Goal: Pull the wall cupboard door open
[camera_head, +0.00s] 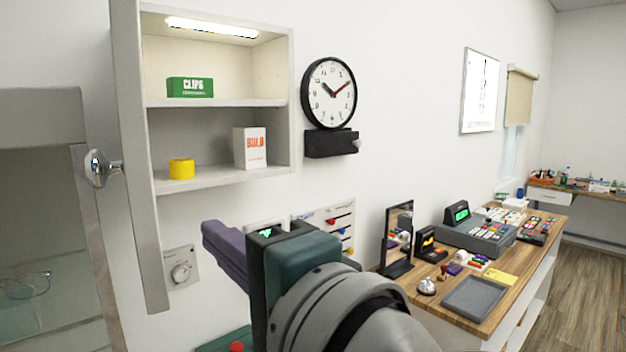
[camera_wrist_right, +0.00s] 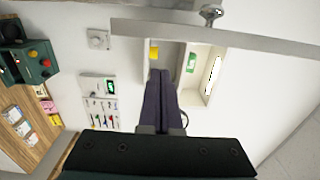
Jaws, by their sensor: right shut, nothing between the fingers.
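The wall cupboard is open in the head view. Its pale grey door (camera_head: 140,160) stands swung out at the left of the cupboard, seen nearly edge-on. A round chrome knob (camera_head: 100,168) sits on the door's outer face. In the right wrist view the door (camera_wrist_right: 240,40) crosses the top as a thin strip, with the knob (camera_wrist_right: 211,13) above it. My right gripper (camera_head: 212,238) has purple fingers, shut and empty, below the cupboard and to the right of the door, apart from the knob. The fingers also show in the wrist view (camera_wrist_right: 161,75). My left gripper is not in view.
The cupboard (camera_head: 215,180) holds a green clips box (camera_head: 190,87), yellow tape (camera_head: 181,169) and a bulb box (camera_head: 250,148). A clock (camera_head: 329,93) hangs to its right. A glass-fronted cabinet (camera_head: 40,115) stands at left. A counter (camera_head: 485,325) with a till (camera_head: 475,237) is at right.

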